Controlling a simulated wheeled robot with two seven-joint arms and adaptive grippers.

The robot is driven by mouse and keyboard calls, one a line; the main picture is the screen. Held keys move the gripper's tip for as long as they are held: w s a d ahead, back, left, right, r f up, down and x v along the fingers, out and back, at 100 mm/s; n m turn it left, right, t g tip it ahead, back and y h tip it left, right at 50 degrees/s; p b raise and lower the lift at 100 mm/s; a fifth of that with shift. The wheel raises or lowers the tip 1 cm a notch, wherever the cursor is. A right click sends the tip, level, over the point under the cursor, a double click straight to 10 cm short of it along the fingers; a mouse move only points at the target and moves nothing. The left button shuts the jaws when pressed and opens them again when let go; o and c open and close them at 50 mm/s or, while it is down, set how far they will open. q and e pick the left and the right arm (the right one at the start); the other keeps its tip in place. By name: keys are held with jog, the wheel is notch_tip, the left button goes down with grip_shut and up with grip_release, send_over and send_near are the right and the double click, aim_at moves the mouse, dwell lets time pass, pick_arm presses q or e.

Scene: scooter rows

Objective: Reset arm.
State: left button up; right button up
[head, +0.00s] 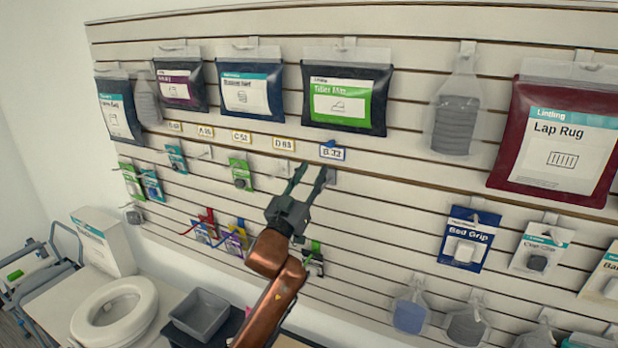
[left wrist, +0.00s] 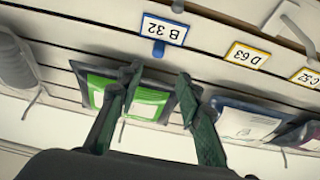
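My left gripper (head: 311,170) is raised in front of the slatted wall, just below the tag B 32 (head: 332,152). Its two fingers are apart with nothing between them. In the left wrist view the fingers of the left gripper (left wrist: 158,82) are also spread, and the picture is upside down. There the tag B 32 (left wrist: 165,29) has a blue frame and sits beyond the fingertips, and a green-labelled pack (left wrist: 98,92) hangs behind them. I cannot tell whether the fingertips touch the wall. My right gripper is in neither view.
Packs hang above, among them the green-labelled Tiller pack (head: 345,95) and the Lap Rug (head: 560,140). Yellow-framed tags such as D 63 (head: 284,143) line the rail. Bed Grip (head: 468,238) hangs right. A toilet seat (head: 115,312) and grey basin (head: 200,313) stand below left.

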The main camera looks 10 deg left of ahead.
pick_arm(q)
jog(key=shift+v, duration=0.8)
